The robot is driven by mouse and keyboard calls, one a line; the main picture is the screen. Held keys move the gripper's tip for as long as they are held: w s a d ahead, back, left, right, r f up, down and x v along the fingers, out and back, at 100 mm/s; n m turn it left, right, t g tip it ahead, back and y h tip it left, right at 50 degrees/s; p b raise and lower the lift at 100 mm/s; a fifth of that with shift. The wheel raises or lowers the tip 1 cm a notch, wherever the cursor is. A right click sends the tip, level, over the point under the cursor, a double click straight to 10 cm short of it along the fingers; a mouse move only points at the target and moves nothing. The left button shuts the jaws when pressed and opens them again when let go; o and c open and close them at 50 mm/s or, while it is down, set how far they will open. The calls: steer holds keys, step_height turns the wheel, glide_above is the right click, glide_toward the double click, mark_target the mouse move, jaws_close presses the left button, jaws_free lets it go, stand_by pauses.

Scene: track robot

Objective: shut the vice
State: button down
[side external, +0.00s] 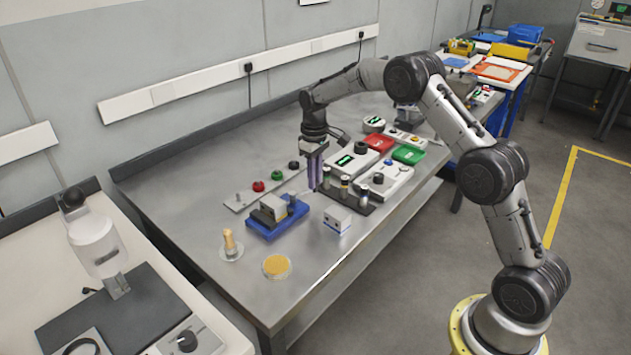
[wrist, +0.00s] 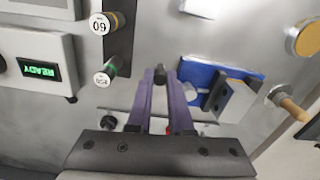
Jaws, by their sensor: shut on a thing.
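The vice has a blue base (side external: 263,231) with a grey block-like jaw part (side external: 272,207) and stands on the steel bench. In the wrist view its blue base (wrist: 196,73) and pale jaw block (wrist: 237,101) lie just right of my fingers. My gripper (side external: 313,187) points down at the vice's right end. In the wrist view my gripper (wrist: 160,76) has its purple fingers closed about a small dark knob (wrist: 159,72), which appears to be the vice's handle. The fingers hide part of it, and how wide the vice gap is cannot be told clearly.
A strip with red, green and black knobs (side external: 259,187) lies behind the vice. A dark rack of small cylinders (side external: 348,199) and a white box (side external: 337,220) stand close on the right. A wooden peg (side external: 229,240) and yellow dish (side external: 277,266) are in front.

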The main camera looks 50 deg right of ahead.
steer(key=shift+w+d+n, duration=0.25)
steer(key=shift+w+n, duration=0.3)
steer(key=shift+n, duration=0.5)
steer(key=shift+w+d+n, duration=0.2)
steer(key=shift+w+n, duration=0.35)
steer(key=shift+n, duration=0.5)
steer(key=shift+w+r, duration=0.1)
steer(key=c, duration=0.8)
jaws_free()
step_height(320, 180, up, 14)
steer(key=shift+f, duration=0.15)
steer(key=shift+a, duration=0.1)
